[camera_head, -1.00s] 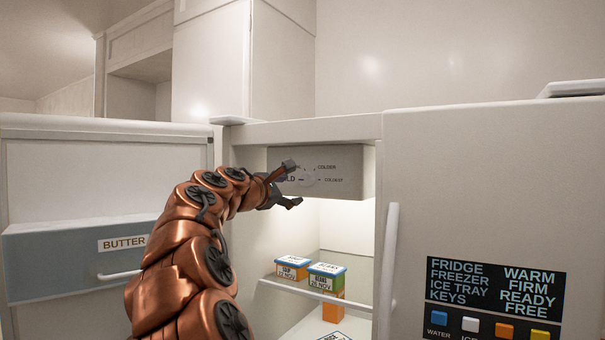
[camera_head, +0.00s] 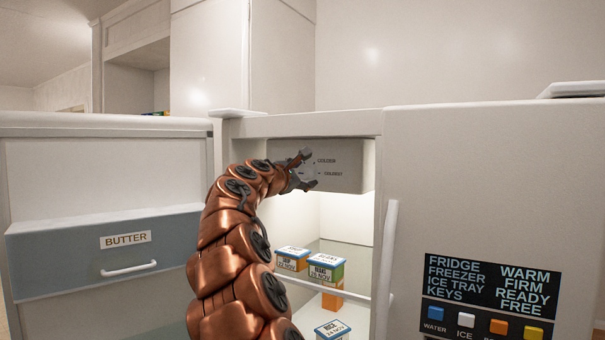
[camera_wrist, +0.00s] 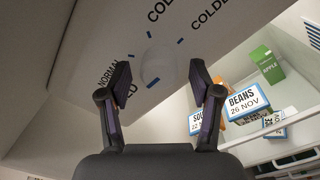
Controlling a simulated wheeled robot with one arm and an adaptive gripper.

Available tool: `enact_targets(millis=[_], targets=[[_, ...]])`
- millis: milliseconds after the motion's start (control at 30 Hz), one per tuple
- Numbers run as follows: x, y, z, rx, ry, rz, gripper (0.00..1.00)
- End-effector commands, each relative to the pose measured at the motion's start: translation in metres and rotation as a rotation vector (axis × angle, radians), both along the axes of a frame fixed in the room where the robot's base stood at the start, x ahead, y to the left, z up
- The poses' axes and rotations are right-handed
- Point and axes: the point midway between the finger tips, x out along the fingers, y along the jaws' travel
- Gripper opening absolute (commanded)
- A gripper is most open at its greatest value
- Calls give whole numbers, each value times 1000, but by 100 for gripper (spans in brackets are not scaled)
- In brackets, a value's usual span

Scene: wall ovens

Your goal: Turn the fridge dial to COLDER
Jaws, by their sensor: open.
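The fridge dial (camera_wrist: 157,66) is a round, pale knob on the grey control box (camera_head: 350,179) at the top of the open fridge. Blue marks and labels surround it; the wrist view shows parts of NORMAL, COLD and other words. My gripper (camera_wrist: 160,78) is open, with one finger on either side of the dial in the wrist view. In the head view my gripper (camera_head: 308,170) is at the box face and partly covers the dial. I cannot tell whether the fingers touch it.
Below are the soup box (camera_head: 292,253), the beans box (camera_head: 326,262) and a lower box (camera_head: 332,329). The open door with a BUTTER compartment (camera_head: 105,250) is left. A closed white door (camera_head: 490,180) with a handle (camera_head: 387,260) and label panel is right.

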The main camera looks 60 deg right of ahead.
Motion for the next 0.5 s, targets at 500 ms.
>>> enact_targets(millis=[500], targets=[[0, 0, 0, 0, 0, 0, 39]])
